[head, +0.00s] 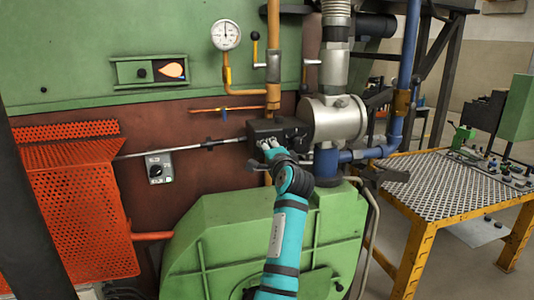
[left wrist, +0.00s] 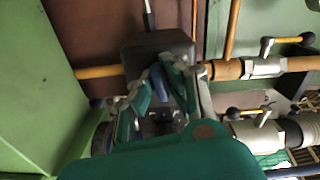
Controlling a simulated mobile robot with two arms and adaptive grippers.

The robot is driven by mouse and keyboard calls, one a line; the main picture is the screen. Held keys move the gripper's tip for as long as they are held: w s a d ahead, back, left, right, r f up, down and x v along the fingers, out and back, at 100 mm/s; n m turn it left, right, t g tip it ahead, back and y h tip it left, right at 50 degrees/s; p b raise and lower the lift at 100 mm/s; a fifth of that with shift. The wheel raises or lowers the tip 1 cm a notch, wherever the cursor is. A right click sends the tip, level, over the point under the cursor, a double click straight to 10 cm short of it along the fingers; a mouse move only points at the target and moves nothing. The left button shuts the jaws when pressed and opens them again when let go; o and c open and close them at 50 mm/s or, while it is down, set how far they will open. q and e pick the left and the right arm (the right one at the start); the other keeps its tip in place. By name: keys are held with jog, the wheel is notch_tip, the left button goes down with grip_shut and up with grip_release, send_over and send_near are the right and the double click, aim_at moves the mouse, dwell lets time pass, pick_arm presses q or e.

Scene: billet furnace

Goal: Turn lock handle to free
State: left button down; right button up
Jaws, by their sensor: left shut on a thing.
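A dark actuator box (head: 276,130) sits at the left end of the silver valve body. It also shows in the left wrist view (left wrist: 158,45). My left gripper (head: 270,146) is at the lower front of this box, its teal arm reaching up from the bottom. In the left wrist view my left gripper (left wrist: 163,80) has its fingers around a small blue lock handle (left wrist: 162,86) just in front of the box and is shut on it. The fingers hide much of the handle, so its exact angle is unclear. My right gripper is not in view.
The silver valve body (head: 338,119) and blue pipe (head: 361,153) are close on the right. A thin rod (head: 190,146) runs left to an orange mesh guard (head: 80,205). A green housing (head: 230,235) stands below. A yellow-framed table (head: 450,185) stands at right.

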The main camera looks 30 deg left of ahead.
pick_arm(q)
jog(key=n+b, duration=0.2)
jog(key=n, duration=0.1)
jog(key=n+b, duration=0.1)
jog(key=shift+f+n, duration=0.25)
jog(key=shift+n, duration=0.05)
jog(key=n+b, duration=0.3)
jog(key=shift+n, duration=0.3)
jog(key=n+b, duration=0.2)
jog(key=n, duration=0.1)
jog(key=shift+n, duration=0.3)
jog(key=shift+r+n+b, duration=0.1)
jog(key=shift+n+b, duration=0.8)
jog(key=shift+n, duration=1)
jog(key=c, duration=1.4)
grip_release()
jog(key=shift+o, duration=0.2)
jog(key=shift+r, duration=0.1)
jog(key=shift+d, duration=0.1)
